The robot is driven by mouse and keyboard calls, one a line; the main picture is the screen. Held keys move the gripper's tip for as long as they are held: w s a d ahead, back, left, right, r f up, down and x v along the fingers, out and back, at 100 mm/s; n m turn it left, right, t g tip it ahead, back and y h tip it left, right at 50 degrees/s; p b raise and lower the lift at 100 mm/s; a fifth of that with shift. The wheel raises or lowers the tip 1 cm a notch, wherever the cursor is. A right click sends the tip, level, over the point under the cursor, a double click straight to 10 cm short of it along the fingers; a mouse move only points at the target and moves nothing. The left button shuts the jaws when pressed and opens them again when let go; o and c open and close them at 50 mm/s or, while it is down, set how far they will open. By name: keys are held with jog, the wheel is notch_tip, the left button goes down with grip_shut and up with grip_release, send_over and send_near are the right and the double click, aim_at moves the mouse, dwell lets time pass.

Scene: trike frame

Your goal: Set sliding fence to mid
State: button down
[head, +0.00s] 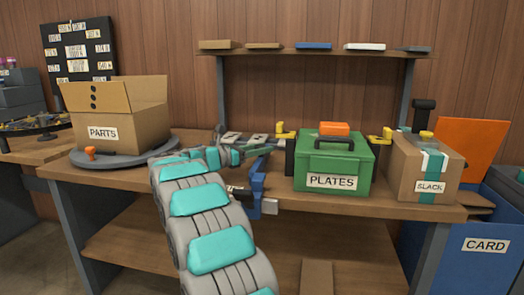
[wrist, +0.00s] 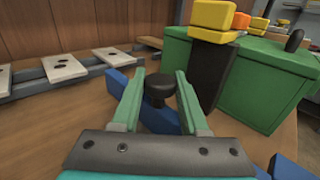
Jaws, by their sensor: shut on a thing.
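A blue bar, which looks like the sliding fence (wrist: 125,88), lies at an angle on the bench in the wrist view. A black knob (wrist: 159,92) stands up from it. My gripper (wrist: 159,76) has its two green fingers on either side of this knob and is shut on it. In the head view my gripper (head: 255,150) reaches the bench left of the green PLATES box, beside the blue fence (head: 257,186). The knob is hidden there. A grey rail with pale, holed plates (wrist: 64,68) runs along the left in the wrist view. No mid mark can be read.
The green PLATES box (head: 334,165) stands close right of my gripper, with a dark post with a yellow top (wrist: 212,70) before it. The SLACK carton (head: 425,168) stands farther right. The PARTS carton (head: 120,130) sits on a round turntable (head: 100,160) at left.

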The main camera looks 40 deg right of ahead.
jog(key=w+a+b, duration=0.1)
jog(key=w+b, duration=0.1)
jog(key=b, duration=0.1)
jog(key=shift+w+a+f+t, duration=0.2)
jog(key=shift+w+a+t, duration=0.1)
jog(key=shift+w+a, duration=0.05)
jog(key=shift+w+a+r+b, duration=0.1)
jog(key=shift+w+b, duration=0.1)
jog(key=shift+b, duration=0.55)
jog(key=shift+w+a+b, duration=0.15)
jog(key=shift+w+b, duration=0.1)
jog(key=shift+b, duration=0.8)
jog(key=shift+a+b, duration=0.1)
jog(key=shift+b, duration=0.7)
jog(key=shift+w+a+b, duration=0.1)
jog(key=shift+b, duration=0.4)
jog(key=shift+w+a+r+g+p, duration=0.1)
jog(key=shift+w+a+g+p, duration=0.3)
jog(key=shift+w+a+g, duration=0.15)
jog(key=shift+w+a+f, duration=0.2)
jog(key=shift+w+a, duration=0.3)
jog(key=shift+a, duration=0.2)
